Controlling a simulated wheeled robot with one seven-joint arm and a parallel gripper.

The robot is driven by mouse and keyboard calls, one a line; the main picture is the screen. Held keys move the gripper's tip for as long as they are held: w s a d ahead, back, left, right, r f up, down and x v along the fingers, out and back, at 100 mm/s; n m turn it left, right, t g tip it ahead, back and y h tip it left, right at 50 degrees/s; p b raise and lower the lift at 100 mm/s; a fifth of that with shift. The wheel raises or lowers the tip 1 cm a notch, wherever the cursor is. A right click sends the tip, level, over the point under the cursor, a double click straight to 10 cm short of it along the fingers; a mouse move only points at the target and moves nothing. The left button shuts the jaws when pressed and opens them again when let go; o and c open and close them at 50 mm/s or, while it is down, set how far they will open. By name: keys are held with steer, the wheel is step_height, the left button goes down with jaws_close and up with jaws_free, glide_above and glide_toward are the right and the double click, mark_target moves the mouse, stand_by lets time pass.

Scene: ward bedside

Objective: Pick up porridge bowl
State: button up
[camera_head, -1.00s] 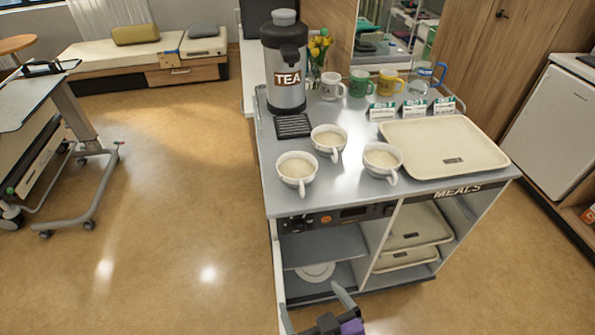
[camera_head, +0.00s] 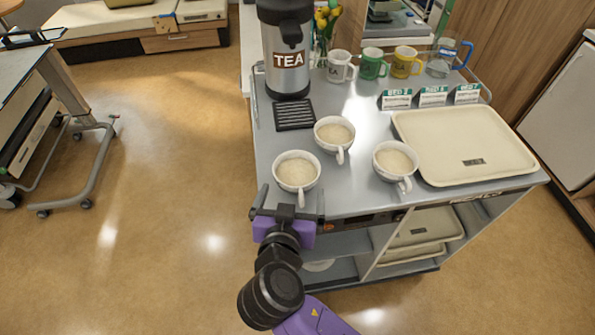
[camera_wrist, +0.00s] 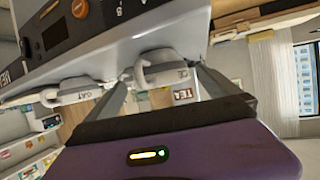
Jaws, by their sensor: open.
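Three white handled bowls of pale porridge stand on the trolley top: a front-left bowl (camera_head: 297,172), a middle bowl (camera_head: 334,133) and a right bowl (camera_head: 395,160). Each handle points toward the front. My gripper (camera_head: 290,195) is open and empty at the trolley's front edge, just in front of the front-left bowl, with its fingers spread to either side of that bowl's handle. Contact cannot be told.
A tea urn (camera_head: 288,60) and a black drip grate (camera_head: 295,115) stand behind the bowls. A cream tray (camera_head: 440,172) lies at the right. Several mugs, including a green mug (camera_head: 373,64), and bed cards (camera_head: 432,97) are at the back. Open floor lies left of the trolley (camera_head: 365,195).

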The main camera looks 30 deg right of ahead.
mark_target(298, 181)
steer(key=p+x, duration=0.1)
steer(key=x, duration=0.5)
steer(key=shift+d+p, duration=0.1)
steer(key=shift+p, duration=0.3)
steer(key=c, duration=1.5)
